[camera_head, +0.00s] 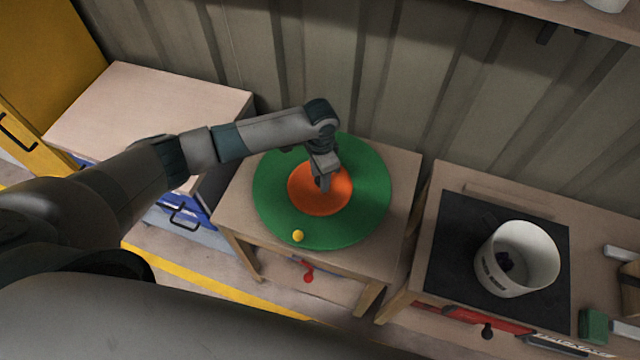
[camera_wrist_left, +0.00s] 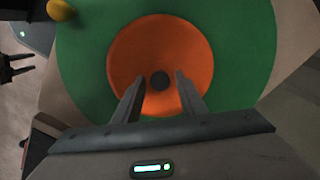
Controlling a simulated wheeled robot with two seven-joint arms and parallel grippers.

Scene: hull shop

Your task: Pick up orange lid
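The orange lid (camera_head: 335,204) is a round disc lying on a round green mat (camera_head: 270,205). In the left wrist view the lid (camera_wrist_left: 135,50) shows a dark round knob (camera_wrist_left: 160,81) at its middle. My left gripper (camera_head: 322,187) points down over the lid, and its arm comes in from the left. In the left wrist view my left gripper (camera_wrist_left: 157,83) is open, with its two fingers apart on either side of the knob. I cannot tell whether the fingers touch the lid.
The mat covers most of a wooden table (camera_head: 405,170). At right, a white pot (camera_head: 516,259) stands on a black mat (camera_head: 450,240). A corrugated wall (camera_head: 380,80) closes the back.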

